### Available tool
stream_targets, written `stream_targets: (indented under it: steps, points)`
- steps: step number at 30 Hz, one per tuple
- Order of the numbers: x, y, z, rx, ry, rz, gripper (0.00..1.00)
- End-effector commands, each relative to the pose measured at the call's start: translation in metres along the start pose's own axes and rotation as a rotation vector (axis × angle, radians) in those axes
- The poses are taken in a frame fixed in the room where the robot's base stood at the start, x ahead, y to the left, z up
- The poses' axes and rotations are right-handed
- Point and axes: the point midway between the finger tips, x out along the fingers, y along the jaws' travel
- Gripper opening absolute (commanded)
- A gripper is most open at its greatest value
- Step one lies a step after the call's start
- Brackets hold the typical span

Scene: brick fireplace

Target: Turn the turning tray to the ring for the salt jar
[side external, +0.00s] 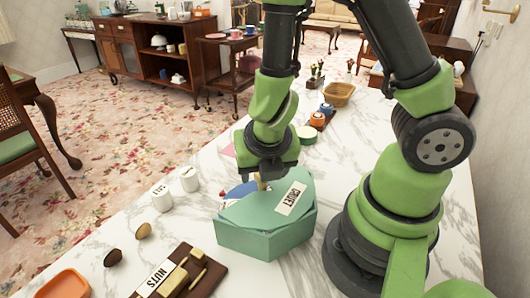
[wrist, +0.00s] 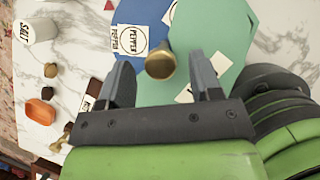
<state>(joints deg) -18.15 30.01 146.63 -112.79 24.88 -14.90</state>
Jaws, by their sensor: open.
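The turning tray (side external: 265,240) is a teal many-sided box on the marble table, with a teal cover marked CRUET (side external: 291,197) over part of its top. A blue part of the top shows beside the cover in the wrist view (wrist: 140,12), with a ringed PEPPER label (wrist: 132,41). A brass knob (wrist: 160,65) stands on top. My gripper (side external: 262,179) is open over the tray; in the wrist view its fingers (wrist: 161,75) are on either side of the knob, with gaps. The white salt jar (side external: 161,198) stands left of the tray, also in the wrist view (wrist: 38,25). No salt ring is readable.
A second white jar (side external: 189,178) stands by the salt jar. A brown board marked NUTS (side external: 205,285), an orange dish (side external: 65,284) and two small brown objects lie at the front left.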

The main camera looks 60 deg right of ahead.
Motion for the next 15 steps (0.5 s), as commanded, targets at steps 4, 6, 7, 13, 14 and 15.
stream_targets:
  steps: [4, 6, 7, 13, 14, 15]
  points:
    - [-0.010, 0.001, 0.001, 0.002, -0.005, 0.002, 0.58]
    - [-0.016, 0.001, 0.001, 0.002, -0.003, 0.003, 0.58]
    - [-0.019, 0.001, 0.001, 0.002, -0.001, 0.003, 0.58]
    - [-0.038, 0.002, 0.001, 0.003, -0.005, 0.007, 0.58]
    - [-0.041, 0.001, 0.001, 0.004, -0.005, 0.008, 0.58]
    - [-0.045, 0.001, 0.000, 0.004, -0.002, 0.008, 0.58]
